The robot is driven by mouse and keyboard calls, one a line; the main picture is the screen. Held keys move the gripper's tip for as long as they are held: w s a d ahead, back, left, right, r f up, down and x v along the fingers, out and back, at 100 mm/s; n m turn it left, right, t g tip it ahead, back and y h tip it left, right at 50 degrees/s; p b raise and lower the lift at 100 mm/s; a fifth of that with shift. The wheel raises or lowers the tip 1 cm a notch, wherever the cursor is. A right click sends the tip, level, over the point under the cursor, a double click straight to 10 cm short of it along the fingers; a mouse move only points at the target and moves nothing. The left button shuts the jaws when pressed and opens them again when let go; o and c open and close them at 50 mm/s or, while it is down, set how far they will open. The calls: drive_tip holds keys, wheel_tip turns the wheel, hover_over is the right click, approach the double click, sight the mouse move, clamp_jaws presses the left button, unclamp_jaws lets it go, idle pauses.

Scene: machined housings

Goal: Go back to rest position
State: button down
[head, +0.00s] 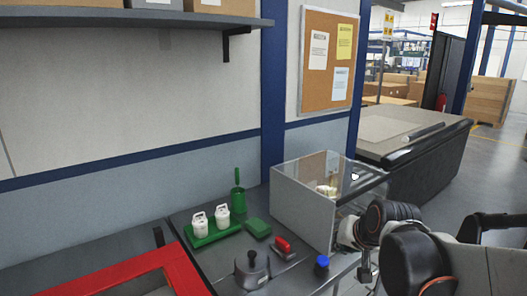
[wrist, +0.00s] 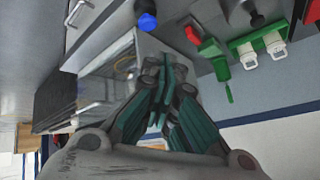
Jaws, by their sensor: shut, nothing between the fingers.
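My gripper (wrist: 165,75) is shut and empty in the wrist view, its green-padded fingers together. It hangs in front of the grey box with the clear top, which shows behind the fingers. In the head view my arm reaches in from the lower right, beside that box (head: 304,209); I cannot make out the fingertips there. Two white machined housings (head: 200,224) (head: 222,216) stand upright on a green tray (head: 228,233). They also show at the upper right of the wrist view (wrist: 274,45). Small pale parts (head: 327,190) show through the box's clear top.
A red frame (head: 125,277) lies at the left. A dark counter (head: 430,160) stands behind the box.

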drive_tip(key=s+n+g+h+b, duration=0.1)
drive_tip(key=s+n, duration=0.2)
drive_tip(key=s, duration=1.7)
drive_tip(key=shift+s+d+f+n, duration=0.15)
drive_tip(key=shift+s+f+n, duration=0.05)
drive_tip(key=shift+n, duration=0.2)
drive_tip(key=c, duration=2.4)
unclamp_jaws()
